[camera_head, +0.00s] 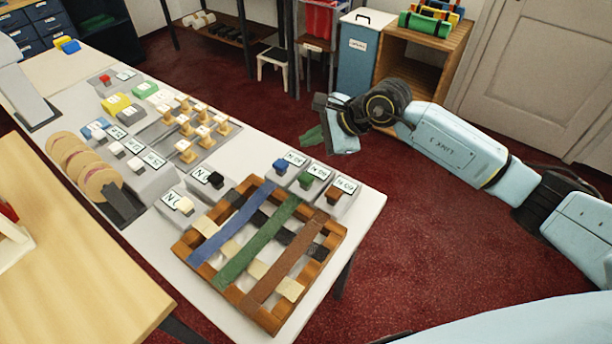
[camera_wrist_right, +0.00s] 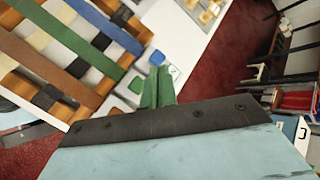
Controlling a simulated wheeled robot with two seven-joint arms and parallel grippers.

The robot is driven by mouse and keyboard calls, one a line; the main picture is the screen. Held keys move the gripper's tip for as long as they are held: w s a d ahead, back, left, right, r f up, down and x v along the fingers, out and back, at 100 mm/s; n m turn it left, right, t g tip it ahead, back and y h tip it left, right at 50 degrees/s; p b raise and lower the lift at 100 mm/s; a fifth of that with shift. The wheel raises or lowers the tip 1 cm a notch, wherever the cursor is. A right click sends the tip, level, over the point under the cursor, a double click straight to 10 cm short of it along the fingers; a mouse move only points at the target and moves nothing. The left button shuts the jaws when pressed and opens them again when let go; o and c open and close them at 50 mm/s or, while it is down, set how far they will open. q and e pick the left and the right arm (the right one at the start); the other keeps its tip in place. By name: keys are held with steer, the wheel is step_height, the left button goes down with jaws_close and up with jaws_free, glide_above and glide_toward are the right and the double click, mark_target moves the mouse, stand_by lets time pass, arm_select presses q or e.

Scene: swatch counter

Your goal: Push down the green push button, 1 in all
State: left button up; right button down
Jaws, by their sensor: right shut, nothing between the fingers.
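The green push button (camera_head: 305,180) stands on a small grey block with a label at the far right part of the counter. It sits between a blue button (camera_head: 280,166) and a brown button (camera_head: 334,195), behind the woven frame. My right gripper (camera_head: 312,136) is beyond the counter's edge, up and right of the green button and apart from it in the head view. Its green fingers (camera_wrist_right: 155,88) are shut with nothing between them. My left gripper is not in view.
The wooden frame (camera_head: 188,240) with woven strips lies just in front of the buttons. A black button (camera_head: 215,179) stands to the left. A peg board (camera_head: 160,140), several other buttons and reels (camera_head: 102,186) fill the counter's left part. Red floor lies right of the counter.

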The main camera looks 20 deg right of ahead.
steer(key=shift+f, duration=0.1)
stand_by(0.3)
steer(key=b, duration=0.5)
glide_above(311, 178)
step_height(311, 178, down, 8)
steer(key=shift+r, duration=0.1)
steer(key=shift+f+b, duration=0.45)
steer(key=shift+b, duration=0.15)
stand_by(1.1)
steer(key=shift+f, duration=0.1)
